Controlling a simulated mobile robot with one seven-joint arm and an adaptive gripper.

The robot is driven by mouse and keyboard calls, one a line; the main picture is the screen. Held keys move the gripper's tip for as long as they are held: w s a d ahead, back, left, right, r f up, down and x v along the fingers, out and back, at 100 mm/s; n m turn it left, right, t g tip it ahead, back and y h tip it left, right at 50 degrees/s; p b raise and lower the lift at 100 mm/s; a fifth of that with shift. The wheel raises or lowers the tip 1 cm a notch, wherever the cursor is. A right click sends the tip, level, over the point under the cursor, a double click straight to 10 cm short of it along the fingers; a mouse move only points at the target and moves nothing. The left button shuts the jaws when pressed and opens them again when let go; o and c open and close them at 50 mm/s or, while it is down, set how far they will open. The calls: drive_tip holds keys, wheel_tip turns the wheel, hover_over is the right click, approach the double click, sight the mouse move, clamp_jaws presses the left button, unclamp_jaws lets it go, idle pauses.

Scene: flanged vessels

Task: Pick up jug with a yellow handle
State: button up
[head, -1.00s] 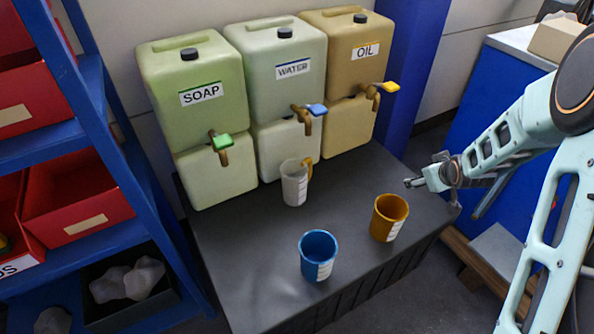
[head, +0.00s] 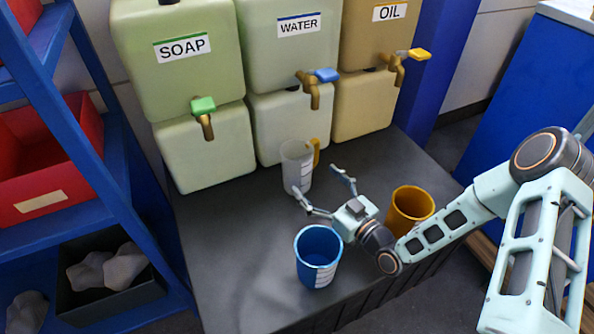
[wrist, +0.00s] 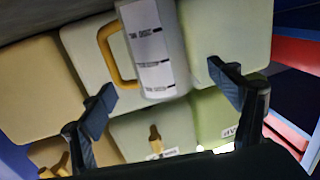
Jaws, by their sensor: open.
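The jug (head: 297,165) is clear and pale with a yellow handle on its right side in the head view. It stands upright on the dark bench below the water tap. In the wrist view the jug (wrist: 158,50) shows with its white label and the yellow handle (wrist: 113,55) to the left. My gripper (head: 320,184) is open and empty just in front of the jug, its fingers pointing toward it. In the wrist view my gripper's fingers (wrist: 165,88) are spread wide, with the jug lying beyond and between them.
A blue cup (head: 318,258) stands close to my gripper at the front, and an orange cup (head: 409,208) stands by my arm. Soap (head: 185,80), water (head: 290,60) and oil (head: 380,40) containers with taps line the back. A blue shelf (head: 125,190) stands at the left.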

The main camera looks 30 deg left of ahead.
sight(296, 161)
drive_tip(key=b+x, duration=0.1)
drive_tip(key=x, duration=0.8)
drive_tip(key=shift+w+a+b, duration=0.15)
drive_tip(key=shift+b, duration=0.2)
drive_tip(key=c, duration=1.5)
drive_tip(key=shift+r, duration=0.1)
